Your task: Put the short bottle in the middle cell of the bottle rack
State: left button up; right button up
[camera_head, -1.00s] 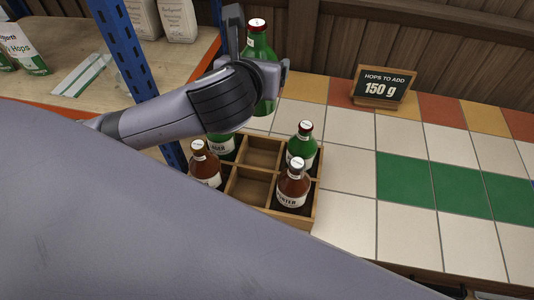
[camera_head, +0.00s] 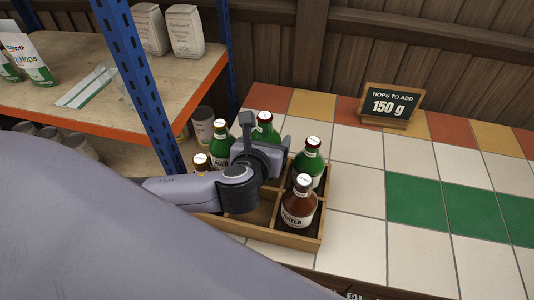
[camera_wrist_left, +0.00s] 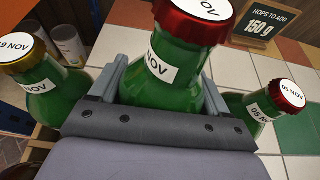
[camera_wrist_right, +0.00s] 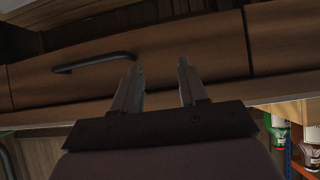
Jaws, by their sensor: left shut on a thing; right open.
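A green bottle with a red cap (camera_head: 265,127) is between the fingers of my left gripper (camera_head: 266,145), which is shut on it. It stands nearly upright at the back middle cell of the wooden bottle rack (camera_head: 285,238). My arm hides its lower part, so I cannot tell whether it touches the cell floor. It fills the middle of the left wrist view (camera_wrist_left: 165,75). The front middle cell, partly hidden by my arm, looks empty. My right gripper (camera_wrist_right: 159,70) is open and empty, in front of a wooden drawer (camera_wrist_right: 130,70).
The rack also holds a gold-capped green bottle (camera_head: 219,140), a brown bottle (camera_head: 201,164), a red-capped green bottle (camera_head: 312,160) and a brown porter bottle (camera_head: 298,208). A blue shelf post (camera_head: 145,80) stands left. The tiled counter (camera_head: 355,215) is clear to the right, before the sign (camera_head: 388,104).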

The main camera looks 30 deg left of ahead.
pick_arm(q)
jog(key=shift+f+b, duration=0.4)
jog(key=shift+f, duration=1.55)
jog(key=shift+f, duration=0.15)
jog(key=o, duration=1.2)
jog(key=shift+o, duration=0.2)
jog(key=p+v, duration=0.1)
jog(key=v, duration=1.1)
jog(key=shift+s, duration=0.15)
